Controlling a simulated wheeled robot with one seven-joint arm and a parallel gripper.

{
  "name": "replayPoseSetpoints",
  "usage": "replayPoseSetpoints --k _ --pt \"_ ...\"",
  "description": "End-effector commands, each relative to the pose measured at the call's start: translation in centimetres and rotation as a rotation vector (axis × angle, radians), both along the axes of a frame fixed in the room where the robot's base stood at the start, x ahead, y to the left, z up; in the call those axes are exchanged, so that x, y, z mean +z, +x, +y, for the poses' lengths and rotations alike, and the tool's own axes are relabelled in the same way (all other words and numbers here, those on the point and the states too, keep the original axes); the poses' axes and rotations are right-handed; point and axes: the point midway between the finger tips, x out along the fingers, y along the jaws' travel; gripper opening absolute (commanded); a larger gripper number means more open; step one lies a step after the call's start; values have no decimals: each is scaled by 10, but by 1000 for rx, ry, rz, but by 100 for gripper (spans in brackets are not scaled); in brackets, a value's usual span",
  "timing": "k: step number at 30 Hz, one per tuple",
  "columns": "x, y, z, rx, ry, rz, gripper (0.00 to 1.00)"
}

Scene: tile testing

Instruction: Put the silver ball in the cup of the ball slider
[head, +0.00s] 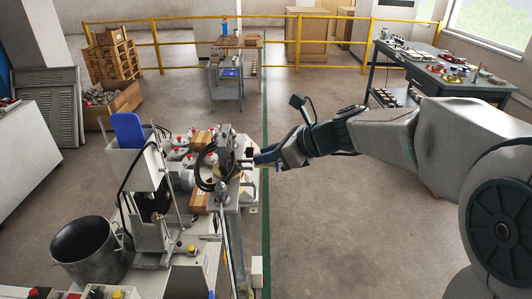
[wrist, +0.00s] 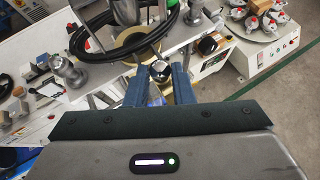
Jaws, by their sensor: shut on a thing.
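The silver ball (wrist: 160,71) shows in the wrist view between the tips of my gripper's two blue fingers. My gripper (wrist: 158,76) is shut on it. A thin metal rod (wrist: 157,50) shows just beyond the ball; I cannot tell whether they touch. In the head view my gripper (head: 257,160) is at the right side of the test machine (head: 224,150), and the ball is too small to make out. I cannot clearly pick out the ball slider or its cup; metal fittings on the machine crowd the area in front of my fingers.
A black cable loop (wrist: 125,45) hangs close in front of my gripper. A rounded metal piece (wrist: 70,72) stands on the machine to the left. A round table of red-capped parts (wrist: 262,20) is at upper right. The floor (head: 330,220) right of the machine is clear.

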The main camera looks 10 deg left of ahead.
Motion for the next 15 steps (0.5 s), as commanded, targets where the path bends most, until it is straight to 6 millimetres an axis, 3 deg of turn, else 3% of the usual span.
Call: replayPoseSetpoints --k 5,6,9,15 --pt "0 0 0 0 1 0 9" --pt "0 0 0 0 1 0 24" --pt "0 0 0 0 1 0 47" --pt "0 0 0 0 0 0 47"
